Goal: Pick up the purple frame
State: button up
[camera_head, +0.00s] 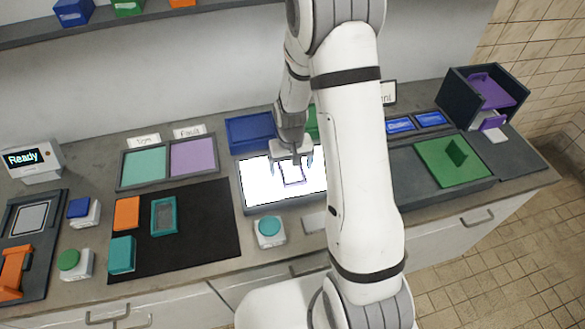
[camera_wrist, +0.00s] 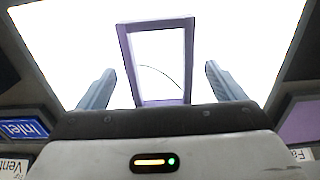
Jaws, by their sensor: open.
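The purple frame (camera_head: 293,183) is a thin rectangular frame with an open middle, on the bright white light panel (camera_head: 258,184). In the wrist view the purple frame (camera_wrist: 188,60) lies ahead of and between my fingers, with a dark curved line showing through its opening. My gripper (camera_head: 291,160) is open over the panel, pointing down at the frame. In the wrist view my gripper (camera_wrist: 158,88) has one finger on each side of the frame, with bright gaps between. I cannot tell the exact height of the fingers above the panel.
A blue tray (camera_head: 250,131) sits behind the panel. A round teal button (camera_head: 269,227) stands in front of it. A black mat (camera_head: 200,245) with orange and teal pieces lies to the left. A green plate (camera_head: 440,170) and a dark box with purple parts (camera_head: 455,92) stand right.

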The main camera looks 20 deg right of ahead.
jog(key=shift+c, duration=0.2)
jog(key=c, duration=1.2)
jog(key=shift+o, duration=0.2)
jog(key=shift+r, duration=0.1)
